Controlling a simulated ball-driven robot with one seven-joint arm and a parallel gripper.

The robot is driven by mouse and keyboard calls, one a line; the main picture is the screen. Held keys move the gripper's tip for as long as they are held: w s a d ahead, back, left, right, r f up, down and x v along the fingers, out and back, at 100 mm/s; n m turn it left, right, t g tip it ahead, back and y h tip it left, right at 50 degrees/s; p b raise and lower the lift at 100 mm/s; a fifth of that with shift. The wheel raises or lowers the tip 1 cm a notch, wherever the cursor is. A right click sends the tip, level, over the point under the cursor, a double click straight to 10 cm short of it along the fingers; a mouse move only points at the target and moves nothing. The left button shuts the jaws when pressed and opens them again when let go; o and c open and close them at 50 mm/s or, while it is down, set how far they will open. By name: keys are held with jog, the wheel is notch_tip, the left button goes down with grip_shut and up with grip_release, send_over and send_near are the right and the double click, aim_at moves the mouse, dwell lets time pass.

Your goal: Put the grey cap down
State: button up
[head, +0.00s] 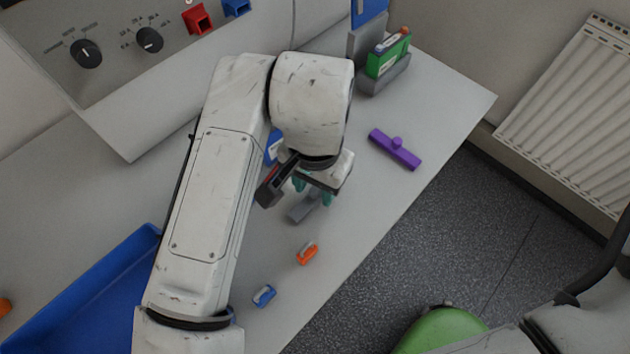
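The grey cap (303,209) shows just under my gripper in the head view, a flat grey bar lying slantwise, its upper part hidden by the gripper. My gripper (313,192) points down over the table, with its two teal fingertips apart, one on each side of the cap's upper part. I cannot tell whether the fingers touch the cap, or whether the cap rests on the table or hangs just above it.
A purple cap (394,149) with a knob lies to the right. An orange clip (307,253) and a blue clip (264,295) lie nearer. A green battery (388,55) stands in a grey holder behind. A blue tray (95,292) is at left. The table's right edge is close.

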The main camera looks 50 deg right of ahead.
aim_at(316, 191)
jog(key=shift+r, duration=0.1)
notch_tip(316, 191, up, 12)
jog(key=p, duration=0.1)
dwell(0.5)
dwell(0.5)
